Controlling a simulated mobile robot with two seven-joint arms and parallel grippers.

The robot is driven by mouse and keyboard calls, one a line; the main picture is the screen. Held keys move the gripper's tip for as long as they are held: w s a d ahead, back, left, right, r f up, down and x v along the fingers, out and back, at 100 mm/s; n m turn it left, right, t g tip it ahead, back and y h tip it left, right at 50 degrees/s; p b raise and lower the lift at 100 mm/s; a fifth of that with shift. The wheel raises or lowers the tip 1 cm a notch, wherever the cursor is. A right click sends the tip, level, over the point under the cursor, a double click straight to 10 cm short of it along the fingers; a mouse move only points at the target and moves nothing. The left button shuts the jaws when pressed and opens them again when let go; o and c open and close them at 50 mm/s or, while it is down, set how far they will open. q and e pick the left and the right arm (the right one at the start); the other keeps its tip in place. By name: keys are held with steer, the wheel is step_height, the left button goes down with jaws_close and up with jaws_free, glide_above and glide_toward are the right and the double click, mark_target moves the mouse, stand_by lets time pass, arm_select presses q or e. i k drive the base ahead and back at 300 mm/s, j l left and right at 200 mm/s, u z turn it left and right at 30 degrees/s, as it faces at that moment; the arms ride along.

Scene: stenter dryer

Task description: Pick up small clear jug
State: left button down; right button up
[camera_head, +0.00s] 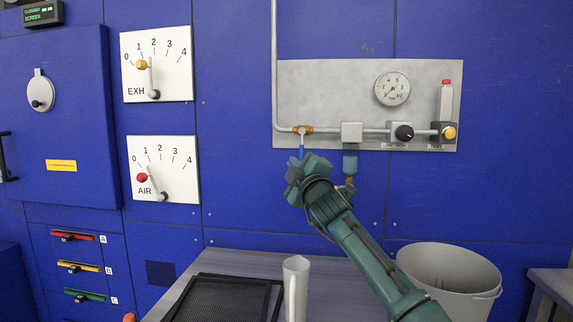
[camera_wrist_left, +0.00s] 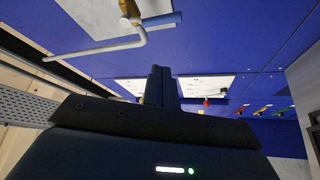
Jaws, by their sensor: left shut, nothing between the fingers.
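A tall, narrow, whitish vessel (camera_head: 296,290) stands upright at the front of the grey table (camera_head: 225,263); it looks like the small clear jug, and its lower part is cut off by the frame. My left gripper (camera_head: 300,178) is above and behind it, near the wall panel, just below the blue-tipped pipe. Its fingers also show in the left wrist view (camera_wrist_left: 162,85), shut with nothing between them. The vessel is not recognisable in that view. My right gripper is not in view.
A black mesh tray (camera_head: 222,299) lies left of the vessel. A large grey bucket (camera_head: 450,278) stands to the right, partly behind my left arm. The grey wall panel (camera_head: 335,85) carries a gauge (camera_head: 392,89), pipes and knobs. A dial board (camera_head: 165,170) is further left.

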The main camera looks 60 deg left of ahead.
mark_target(296, 270)
steer(key=l, duration=0.5)
steer(key=k+l, duration=0.15)
steer(key=l, duration=0.8)
steer(key=k, duration=0.05)
